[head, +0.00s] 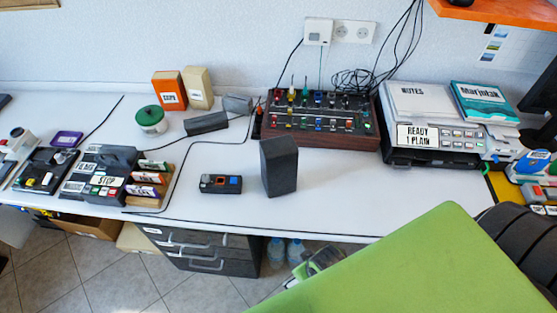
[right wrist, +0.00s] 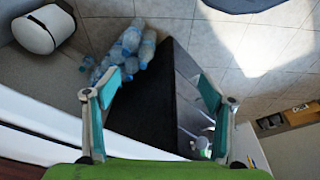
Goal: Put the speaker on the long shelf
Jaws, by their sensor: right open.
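The speaker (head: 279,165) is a dark grey upright box on the white desktop (head: 340,205), near its front edge in the middle of the head view. An orange wall shelf (head: 505,12) is cut off at the top right; I cannot tell whether it is the long shelf. My right gripper (right wrist: 158,88) is open and empty in the right wrist view, with teal finger pads apart. In the head view it is partly hidden by my green arm, below and right of the speaker, apart from it. The speaker does not show in the right wrist view. My left gripper is not in view.
A small button box (head: 220,184) lies left of the speaker. A mixer panel (head: 318,122) stands behind it, and a printer (head: 432,125) at right. A drawer unit (head: 205,252) and bottles (head: 275,251) are under the desk. The desktop right of the speaker is clear.

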